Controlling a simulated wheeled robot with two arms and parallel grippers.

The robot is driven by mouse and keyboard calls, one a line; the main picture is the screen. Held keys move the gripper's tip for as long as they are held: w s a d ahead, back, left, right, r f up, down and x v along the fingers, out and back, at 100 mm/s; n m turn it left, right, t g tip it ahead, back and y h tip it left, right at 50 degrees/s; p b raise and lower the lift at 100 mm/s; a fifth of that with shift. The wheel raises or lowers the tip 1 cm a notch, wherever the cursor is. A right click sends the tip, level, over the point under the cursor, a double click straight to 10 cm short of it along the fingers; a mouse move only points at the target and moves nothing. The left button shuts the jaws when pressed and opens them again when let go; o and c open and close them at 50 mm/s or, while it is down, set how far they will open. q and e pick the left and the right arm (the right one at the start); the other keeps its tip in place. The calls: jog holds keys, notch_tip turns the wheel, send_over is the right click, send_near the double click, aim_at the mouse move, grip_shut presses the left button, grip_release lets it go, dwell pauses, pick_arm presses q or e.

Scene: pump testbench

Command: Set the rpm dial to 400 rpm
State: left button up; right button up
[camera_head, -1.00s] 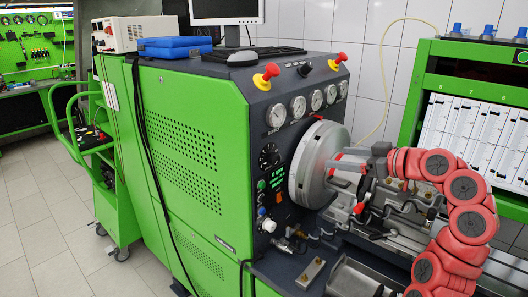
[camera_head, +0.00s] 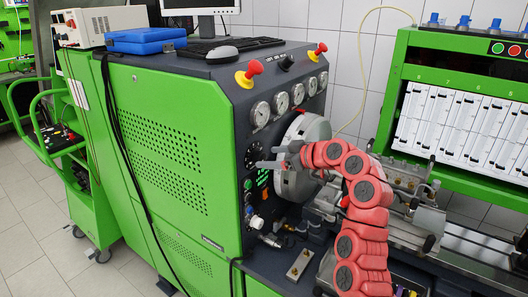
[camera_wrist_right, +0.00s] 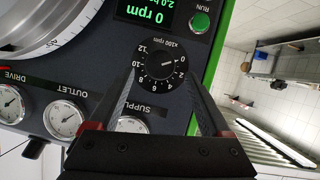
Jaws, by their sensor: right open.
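The rpm dial (camera_head: 252,155) is a round black knob on the dark front panel of the green bench. In the right wrist view the dial (camera_wrist_right: 155,70) appears upside down, marked x100 rpm with numbers from 0 to 12, and its white pointer line is at 0. The green display (camera_wrist_right: 148,15) beside it reads 0 rpm. My right gripper (camera_head: 268,157) is open in front of the panel, and its fingers (camera_wrist_right: 158,80) appear on either side of the dial. I cannot tell whether they touch it. My left gripper is not in view.
A large metal disc (camera_head: 305,150) stands close to my right gripper. Pressure gauges (camera_head: 261,114) line the panel above, with red knobs (camera_head: 250,72) on top. A green run button (camera_wrist_right: 199,23) is near the dial. Fittings (camera_head: 258,222) stick out below.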

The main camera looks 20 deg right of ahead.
aim_at(263, 157)
jog(key=shift+p+x, duration=0.4)
jog(key=shift+x, duration=1.3)
grip_shut()
